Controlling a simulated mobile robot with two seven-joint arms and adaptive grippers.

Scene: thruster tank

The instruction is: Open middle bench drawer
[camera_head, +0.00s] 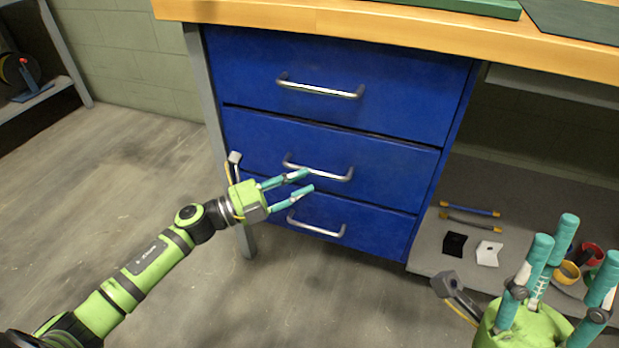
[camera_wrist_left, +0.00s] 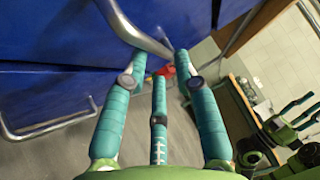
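The blue bench has three stacked drawers. The middle drawer (camera_head: 390,171) looks flush with the others, with a silver bar handle (camera_head: 330,175). My left gripper (camera_head: 307,181) reaches in from the left, its teal fingers apart at the lower edge of this handle. In the left wrist view, a handle bar (camera_wrist_left: 140,35) runs down to the tips of my left gripper (camera_wrist_left: 160,60). The fingers are spread there, and I cannot tell whether they touch the bar. My right gripper (camera_head: 570,258) is open and empty at the lower right, its fingers pointing up.
The top drawer (camera_head: 400,80) and bottom drawer (camera_head: 375,230) look closed. A wooden benchtop (camera_head: 400,28) overhangs them. A low grey shelf (camera_head: 530,205) at the right holds tools, small blocks and tape rolls. The floor at left is clear.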

